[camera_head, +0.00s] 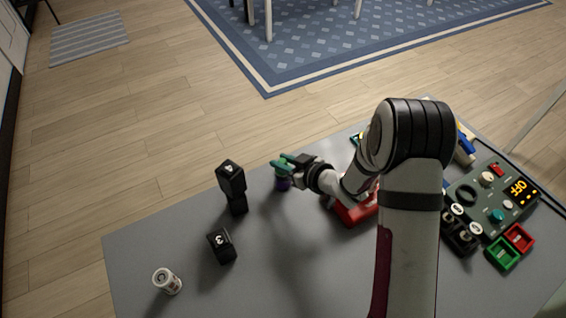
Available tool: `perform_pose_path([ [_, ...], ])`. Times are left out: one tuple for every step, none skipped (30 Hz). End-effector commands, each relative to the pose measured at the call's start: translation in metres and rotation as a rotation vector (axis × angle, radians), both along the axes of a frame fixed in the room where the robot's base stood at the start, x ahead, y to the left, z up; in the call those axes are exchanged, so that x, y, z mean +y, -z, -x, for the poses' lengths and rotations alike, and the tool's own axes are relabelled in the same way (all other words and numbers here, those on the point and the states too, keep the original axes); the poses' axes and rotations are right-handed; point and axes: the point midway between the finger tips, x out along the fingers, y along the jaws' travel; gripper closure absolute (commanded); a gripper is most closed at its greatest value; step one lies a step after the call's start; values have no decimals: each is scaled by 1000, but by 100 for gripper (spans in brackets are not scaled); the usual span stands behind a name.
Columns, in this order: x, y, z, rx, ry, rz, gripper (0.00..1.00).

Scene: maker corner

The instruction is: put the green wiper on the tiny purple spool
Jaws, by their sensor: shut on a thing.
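My gripper (292,160) is shut on the green wiper (279,162), near the back edge of the grey table. The wiper is small in view and partly covered by the gripper fingers. The tiny purple spool (283,184) stands on the table directly below the wiper in the picture. Its top is hidden by the wiper. I cannot tell whether the wiper touches the spool or hangs just above it.
Black numbered blocks (222,246) and a stacked pair (231,178) stand left of the gripper. A white cylinder (167,281) is at the front left. A red object (352,212) lies under my arm. A control box (490,195) and green tray (502,253) are right.

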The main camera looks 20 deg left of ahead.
Motion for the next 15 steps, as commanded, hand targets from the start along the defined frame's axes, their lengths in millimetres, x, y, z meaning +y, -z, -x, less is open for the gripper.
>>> perform_pose_path([
  [0,6,0,2,2,0,100],
  [0,8,0,2,2,0,100],
  [0,9,0,0,1,0,100],
  [0,9,0,-1,1,-1,100],
  [0,9,0,-2,0,0,100],
  [-1,8,0,-1,1,-1,100],
  [-1,8,0,-1,1,-1,100],
  [-1,8,0,-1,1,-1,100],
  [-1,9,0,-1,1,-1,100],
  [-1,9,0,-1,1,-1,100],
  [-1,10,0,-1,1,-1,100],
  [-1,11,0,-1,1,-1,68],
  [-1,10,0,-1,1,-1,63],
  [-1,10,0,-1,1,-1,57],
  [-1,10,0,-1,1,-1,50],
])
